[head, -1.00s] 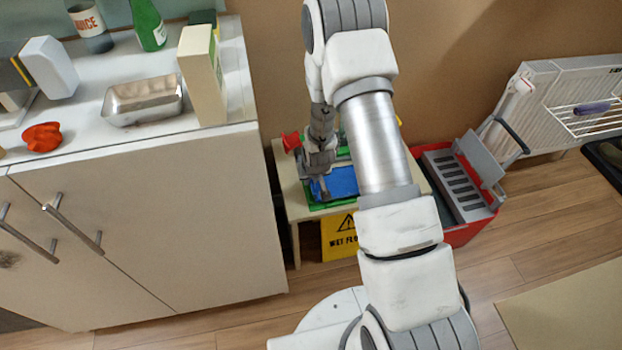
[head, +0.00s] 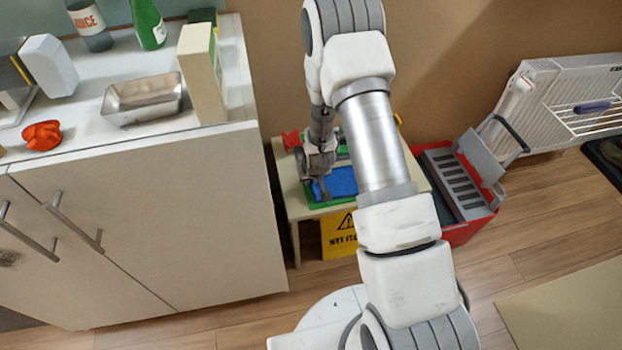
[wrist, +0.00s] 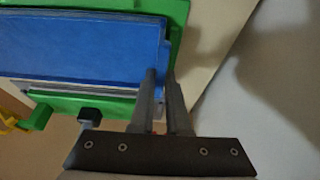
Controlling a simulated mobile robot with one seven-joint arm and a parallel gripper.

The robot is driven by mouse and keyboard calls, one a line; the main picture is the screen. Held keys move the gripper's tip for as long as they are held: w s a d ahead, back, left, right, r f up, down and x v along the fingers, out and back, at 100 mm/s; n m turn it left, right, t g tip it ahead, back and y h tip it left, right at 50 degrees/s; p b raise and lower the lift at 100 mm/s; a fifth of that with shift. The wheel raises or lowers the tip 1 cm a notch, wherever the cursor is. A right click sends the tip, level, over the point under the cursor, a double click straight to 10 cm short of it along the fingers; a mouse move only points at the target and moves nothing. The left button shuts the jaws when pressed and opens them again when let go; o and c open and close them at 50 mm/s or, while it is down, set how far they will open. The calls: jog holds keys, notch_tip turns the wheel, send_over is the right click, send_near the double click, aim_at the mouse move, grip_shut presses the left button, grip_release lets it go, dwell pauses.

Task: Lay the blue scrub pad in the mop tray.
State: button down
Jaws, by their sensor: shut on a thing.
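The blue scrub pad (head: 342,181) is a flat blue rectangle on the low table, inside a green tray-like frame (head: 318,204). In the wrist view the pad (wrist: 75,45) fills the upper left, with the green frame (wrist: 178,12) along its right side and below it. My gripper (head: 322,192) points down at the pad's edge. In the wrist view its fingers (wrist: 162,82) are close together and shut on the pad's right edge. The finger tips partly hide the grip. I cannot tell whether the pad is lifted or resting.
The low table (head: 290,195) stands beside a cabinet (head: 150,220). A yellow wet-floor sign (head: 340,237) is at its front. A red bucket with a grey slotted insert (head: 460,190) stands to the right. A small red object (head: 290,139) is behind my gripper. A white radiator (head: 570,95) is at far right.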

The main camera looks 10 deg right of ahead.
jog(key=shift+f, duration=0.3)
jog(key=c, duration=0.8)
grip_release()
jog(key=p+v, duration=0.6)
jog(key=v, duration=1.1)
jog(key=shift+s+r, duration=0.1)
jog(key=shift+r, duration=0.05)
